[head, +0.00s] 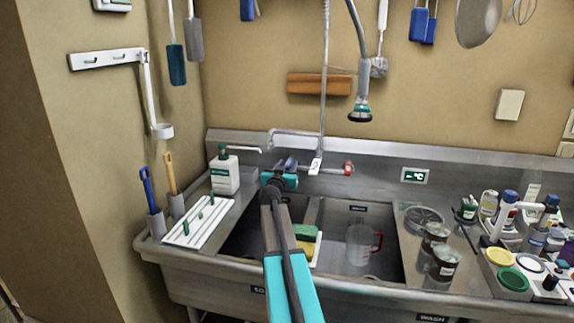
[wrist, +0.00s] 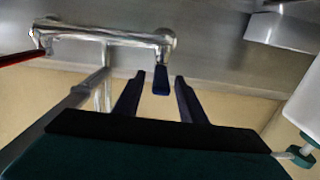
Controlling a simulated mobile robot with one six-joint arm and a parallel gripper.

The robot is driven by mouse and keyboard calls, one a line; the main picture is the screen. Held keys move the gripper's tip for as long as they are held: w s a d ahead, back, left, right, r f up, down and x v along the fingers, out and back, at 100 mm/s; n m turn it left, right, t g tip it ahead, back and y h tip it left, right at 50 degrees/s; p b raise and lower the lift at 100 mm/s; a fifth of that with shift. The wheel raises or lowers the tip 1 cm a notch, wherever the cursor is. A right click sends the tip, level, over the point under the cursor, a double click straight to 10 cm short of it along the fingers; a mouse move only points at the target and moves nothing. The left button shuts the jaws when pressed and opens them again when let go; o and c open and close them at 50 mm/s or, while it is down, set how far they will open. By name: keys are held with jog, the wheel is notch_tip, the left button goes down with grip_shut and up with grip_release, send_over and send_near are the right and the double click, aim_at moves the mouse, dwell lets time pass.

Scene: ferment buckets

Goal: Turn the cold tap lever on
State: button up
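The tap (head: 316,165) is a chrome mixer on the sink's back panel, and its body (wrist: 105,36) spans the upper part of the wrist view. The blue cold lever (wrist: 161,80) hangs from one end of the body in the wrist view. The red lever (head: 348,168) is at the other end, and it also shows in the wrist view (wrist: 20,57). My gripper (head: 286,162) is at the cold end. In the wrist view its fingers (wrist: 160,78) are open, one on each side of the blue lever, with visible gaps. In the head view my gripper hides the lever.
Below is a double sink (head: 384,288) with a clear jug (head: 360,245) in the right basin. A white bottle (head: 224,175) stands left of my gripper. A spray head (head: 360,110) hangs above right. Bottles and jars crowd the right counter.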

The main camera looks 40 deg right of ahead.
jog(key=shift+w+d, duration=0.2)
jog(key=shift+d, duration=0.05)
grip_shut()
